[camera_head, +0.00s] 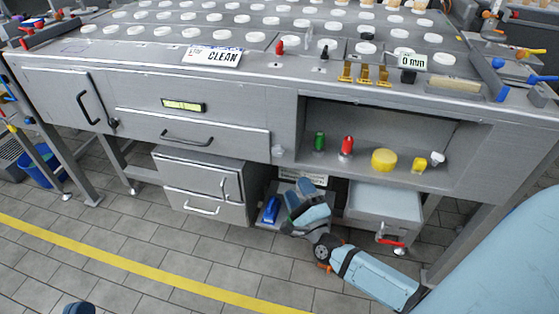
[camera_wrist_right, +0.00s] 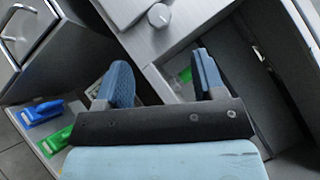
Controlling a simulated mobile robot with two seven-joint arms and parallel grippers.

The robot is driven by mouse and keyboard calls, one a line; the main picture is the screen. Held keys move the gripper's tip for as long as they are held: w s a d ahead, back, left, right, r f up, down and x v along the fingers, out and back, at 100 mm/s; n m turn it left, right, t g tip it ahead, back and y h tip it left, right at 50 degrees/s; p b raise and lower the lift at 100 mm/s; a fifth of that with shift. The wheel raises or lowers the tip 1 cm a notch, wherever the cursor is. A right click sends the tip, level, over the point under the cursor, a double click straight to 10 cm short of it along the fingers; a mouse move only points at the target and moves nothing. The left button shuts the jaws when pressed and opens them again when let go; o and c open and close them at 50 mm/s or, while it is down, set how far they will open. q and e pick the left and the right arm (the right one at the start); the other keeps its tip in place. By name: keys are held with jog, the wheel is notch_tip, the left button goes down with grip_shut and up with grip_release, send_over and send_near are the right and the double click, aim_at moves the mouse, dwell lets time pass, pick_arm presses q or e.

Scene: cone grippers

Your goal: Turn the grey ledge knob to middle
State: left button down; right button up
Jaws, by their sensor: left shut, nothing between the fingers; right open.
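The grey ledge knob (camera_head: 278,151) sits on the front panel of the metal bench, just left of the open shelf. In the right wrist view the grey knob (camera_wrist_right: 159,15) shows near the top edge, beyond the fingertips. Its pointer direction is too small to tell. My right gripper (camera_head: 298,193) is below the knob and slightly to the right, apart from it. In the right wrist view my right gripper (camera_wrist_right: 162,72) has its blue fingers spread with nothing between them. My left gripper (camera_head: 78,308) barely shows at the bottom left edge, shut and far from the knob.
The shelf holds a green knob (camera_head: 319,141), a red knob (camera_head: 347,146), a yellow knob (camera_head: 384,160) and a white piece (camera_head: 437,158). A drawer cabinet (camera_head: 205,185) stands under the bench, with a grey box (camera_head: 385,203) at right. The floor in front is clear.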

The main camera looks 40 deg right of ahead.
aim_at(278, 154)
jog(key=b+x, duration=0.1)
jog(key=x, duration=1)
jog(key=shift+f, duration=0.1)
pick_arm(q)
notch_tip(278, 154, down, 2)
jog(key=shift+w+d+f+g, duration=0.15)
jog(key=shift+g, duration=0.25)
jog(key=shift+r, duration=0.2)
pick_arm(e)
jog(key=c, duration=0.9)
